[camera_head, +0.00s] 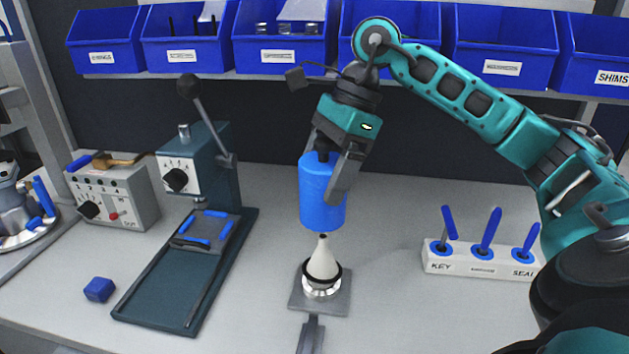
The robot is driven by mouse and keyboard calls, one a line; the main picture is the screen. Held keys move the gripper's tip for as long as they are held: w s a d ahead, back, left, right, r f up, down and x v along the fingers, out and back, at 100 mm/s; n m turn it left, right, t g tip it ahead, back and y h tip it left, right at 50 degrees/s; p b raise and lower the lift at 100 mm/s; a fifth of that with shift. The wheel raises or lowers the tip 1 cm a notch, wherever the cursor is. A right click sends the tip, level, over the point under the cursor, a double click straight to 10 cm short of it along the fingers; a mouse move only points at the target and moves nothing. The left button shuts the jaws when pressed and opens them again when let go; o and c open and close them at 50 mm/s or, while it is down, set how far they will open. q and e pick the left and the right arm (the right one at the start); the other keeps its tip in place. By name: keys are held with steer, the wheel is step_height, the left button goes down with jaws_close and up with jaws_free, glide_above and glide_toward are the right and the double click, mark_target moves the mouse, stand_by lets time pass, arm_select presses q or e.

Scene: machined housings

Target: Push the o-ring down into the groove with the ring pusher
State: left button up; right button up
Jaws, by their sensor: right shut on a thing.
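My right gripper (336,175) is shut on the blue cylindrical ring pusher (322,205) and holds it upright. The pusher's lower end is just above the tip of a pale cone (322,260), with a small gap. The cone stands on a round silver housing (322,289) on a grey square plate (341,299). A black o-ring (337,276) appears to lie around the cone's base. The groove itself cannot be made out. My left gripper is not in view.
A white block with blue-handled tools (482,262) is at the right. Blue bins (283,53) line the back shelf.

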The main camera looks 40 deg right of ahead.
mark_target(322, 236)
stand_by(0.4)
steer(key=shift+f+b, duration=1.4)
steer(key=shift+f, duration=0.2)
steer(key=shift+f, duration=0.1)
steer(key=shift+f, duration=0.1)
steer(key=shift+f+b, duration=2.2)
steer(key=shift+f, duration=0.15)
steer(key=shift+f+b, duration=1.5)
steer(key=shift+f, duration=0.25)
